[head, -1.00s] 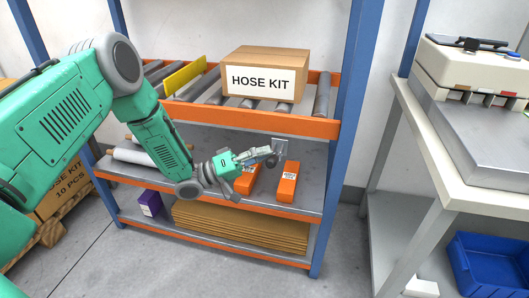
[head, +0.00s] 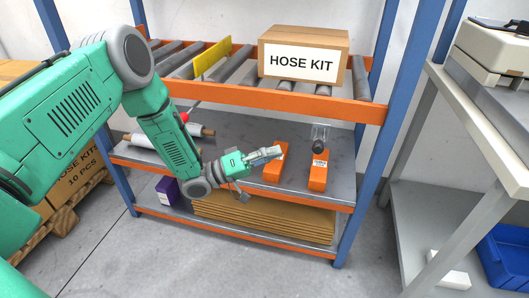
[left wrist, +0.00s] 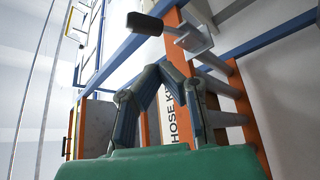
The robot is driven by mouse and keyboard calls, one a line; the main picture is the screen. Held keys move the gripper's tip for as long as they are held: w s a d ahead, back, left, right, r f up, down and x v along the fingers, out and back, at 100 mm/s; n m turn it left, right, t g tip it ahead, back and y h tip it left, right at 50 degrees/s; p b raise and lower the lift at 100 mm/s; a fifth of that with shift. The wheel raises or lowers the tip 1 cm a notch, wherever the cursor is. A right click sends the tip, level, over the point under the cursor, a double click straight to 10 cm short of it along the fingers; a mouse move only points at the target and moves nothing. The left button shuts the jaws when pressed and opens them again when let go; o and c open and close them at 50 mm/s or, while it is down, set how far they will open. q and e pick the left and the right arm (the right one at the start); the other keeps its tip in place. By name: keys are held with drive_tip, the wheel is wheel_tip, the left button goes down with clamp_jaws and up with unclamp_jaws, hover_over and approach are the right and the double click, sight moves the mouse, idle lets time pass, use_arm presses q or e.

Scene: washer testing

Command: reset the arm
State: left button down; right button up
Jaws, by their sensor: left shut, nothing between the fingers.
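My left gripper (head: 279,152) is shut and empty in front of the rack's middle shelf. Its fingertips also meet in the left wrist view (left wrist: 158,72). A clear and black part (head: 319,138) stands at the back of an orange box (head: 318,172), right of the gripper and apart from it. In the left wrist view, a metal bracket with a black cylinder (left wrist: 145,24) shows beyond the fingertips. A second orange box (head: 273,170) lies just below the gripper and is partly covered by it. My right gripper is not in view.
The rack's upper roller level holds a HOSE KIT carton (head: 304,54) and a yellow panel (head: 213,58). Blue posts (head: 372,150) frame the shelves. Flattened cardboard (head: 265,217) and a purple box (head: 167,191) sit below. A grey bench (head: 480,110) stands right; floor before the rack is clear.

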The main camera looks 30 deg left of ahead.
use_arm(q)
drive_tip(key=s+d+f+g+y+p, duration=0.45)
drive_tip(key=s+f+y+p, duration=0.35)
drive_tip(key=s+f+y, duration=0.4)
drive_tip(key=s+a+r+m+g+y+p, duration=0.1)
drive_tip(key=s+a+g+y+p, duration=0.1)
drive_tip(key=s, duration=0.9)
drive_tip(key=s+a+r+g+y+p, duration=0.1)
drive_tip(key=s+a+g+y, duration=0.2)
drive_tip(key=s+g, duration=0.3)
drive_tip(key=shift+s+a+m+p, duration=0.4)
drive_tip(key=shift+s+a, duration=0.35)
drive_tip(key=shift+s, duration=2)
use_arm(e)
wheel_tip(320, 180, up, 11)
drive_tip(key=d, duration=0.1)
